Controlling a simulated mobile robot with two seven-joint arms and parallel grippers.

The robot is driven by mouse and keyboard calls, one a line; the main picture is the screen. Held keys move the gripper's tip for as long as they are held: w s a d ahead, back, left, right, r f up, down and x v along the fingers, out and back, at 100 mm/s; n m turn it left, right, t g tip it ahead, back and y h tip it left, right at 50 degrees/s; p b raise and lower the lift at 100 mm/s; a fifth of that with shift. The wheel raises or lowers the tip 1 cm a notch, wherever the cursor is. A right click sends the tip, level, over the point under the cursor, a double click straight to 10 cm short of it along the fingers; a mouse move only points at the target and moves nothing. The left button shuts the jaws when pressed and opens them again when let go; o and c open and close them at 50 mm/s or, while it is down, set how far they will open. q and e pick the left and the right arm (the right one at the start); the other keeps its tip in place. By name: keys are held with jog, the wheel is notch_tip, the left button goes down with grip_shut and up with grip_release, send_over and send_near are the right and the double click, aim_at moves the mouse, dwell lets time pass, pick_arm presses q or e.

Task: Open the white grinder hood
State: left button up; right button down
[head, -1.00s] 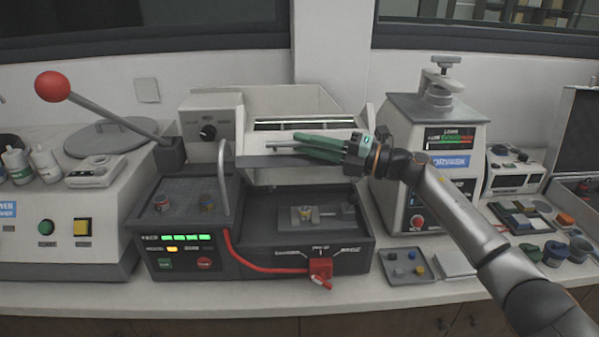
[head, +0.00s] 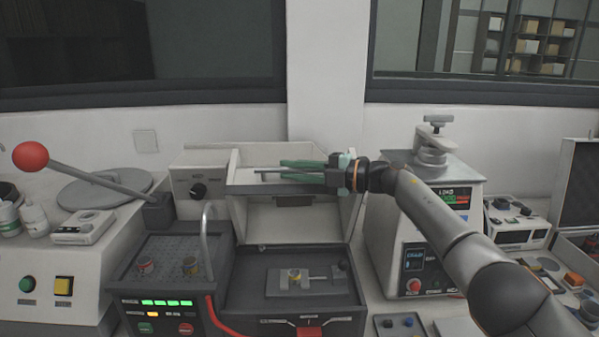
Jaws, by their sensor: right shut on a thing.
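The white grinder hood (head: 292,225) stands raised at the back of the dark grinder base (head: 260,317), with its pale inside facing me. The base below it is uncovered and shows a small fixture (head: 296,279) with a yellowish round part on it. My right gripper (head: 289,170), with green fingers, reaches in from the right at the hood's upper edge. It is shut on a dark bar-like handle (head: 262,175) along that edge. The exact contact is partly hidden by the fingers. My left gripper is not in view.
A lever with a red ball (head: 31,156) stands at the left. A grey-topped machine (head: 405,215) stands close on the right, beneath my right arm. A red switch (head: 309,331) is on the grinder's front. The wall is close behind.

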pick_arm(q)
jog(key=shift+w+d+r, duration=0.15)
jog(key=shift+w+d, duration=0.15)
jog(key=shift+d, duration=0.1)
pick_arm(e)
jog(key=shift+w+r, duration=0.2)
jog(key=shift+w, duration=0.25)
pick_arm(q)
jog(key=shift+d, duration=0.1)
pick_arm(e)
jog(key=shift+w, duration=0.1)
jog(key=shift+m, duration=0.3)
jog(key=c, duration=0.8)
grip_release()
jog(key=shift+c, duration=0.2)
jog(key=shift+d, duration=0.15)
jog(key=shift+s+d, duration=0.2)
jog(key=shift+d, duration=0.5)
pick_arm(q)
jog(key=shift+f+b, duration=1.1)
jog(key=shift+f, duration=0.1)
pick_arm(e)
jog(key=v, duration=1)
jog(key=shift+s+d+r, duration=0.25)
jog(key=shift+d, duration=0.05)
